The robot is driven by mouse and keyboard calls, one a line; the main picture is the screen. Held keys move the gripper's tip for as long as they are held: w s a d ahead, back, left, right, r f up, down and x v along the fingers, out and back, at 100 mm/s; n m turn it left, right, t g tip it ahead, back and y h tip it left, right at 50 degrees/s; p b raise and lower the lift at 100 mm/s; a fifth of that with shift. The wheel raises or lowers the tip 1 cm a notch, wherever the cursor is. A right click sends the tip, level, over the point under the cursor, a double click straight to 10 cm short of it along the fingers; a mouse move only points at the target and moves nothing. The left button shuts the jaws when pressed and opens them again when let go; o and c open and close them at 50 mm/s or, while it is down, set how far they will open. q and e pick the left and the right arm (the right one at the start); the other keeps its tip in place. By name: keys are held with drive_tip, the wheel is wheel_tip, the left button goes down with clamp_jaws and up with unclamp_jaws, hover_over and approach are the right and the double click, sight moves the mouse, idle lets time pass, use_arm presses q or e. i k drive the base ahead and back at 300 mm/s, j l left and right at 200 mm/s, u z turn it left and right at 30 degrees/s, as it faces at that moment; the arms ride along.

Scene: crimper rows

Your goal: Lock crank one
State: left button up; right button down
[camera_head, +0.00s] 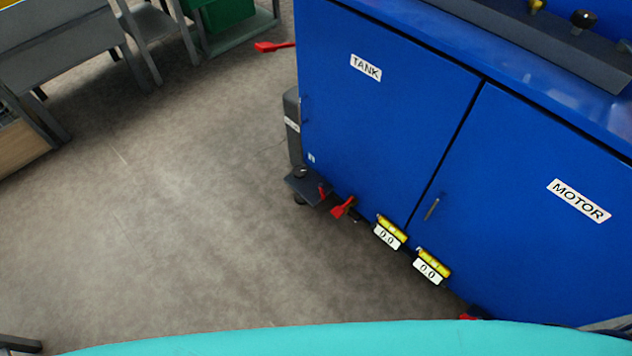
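A blue cabinet (390,120) with doors labelled TANK and MOTOR fills the right side. Low along its front edge is a red handle (343,207), with a smaller red part (322,192) beside a dark plate (306,187). Two yellow-topped counters sit to the right, a first counter (389,232) and a second counter (432,266), both apparently reading 00. Another red handle (275,46) sticks out left of the cabinet's far side. I cannot tell which part is crank one, or whether any is locked. Neither of my grippers is in view.
A grey floor (170,220) lies open left of the cabinet. A grey bench (70,55) and a green bin (222,14) in a frame stand at the back left. A dark panel (540,35) with knobs sits on the cabinet top.

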sight(322, 190)
drive_tip(key=i+j+z, duration=0.1)
drive_tip(key=j, duration=0.25)
drive_tip(key=i+j+z, duration=0.1)
drive_tip(key=j, duration=0.3)
drive_tip(key=i+j+z, duration=0.1)
drive_tip(key=i+j, duration=0.15)
drive_tip(key=j, duration=0.15)
drive_tip(key=i+j+z, duration=0.1)
drive_tip(key=j, duration=0.3)
drive_tip(key=i+j+z, duration=0.1)
drive_tip(key=j, duration=0.35)
drive_tip(key=i+j+z, duration=0.1)
drive_tip(key=j, duration=0.3)
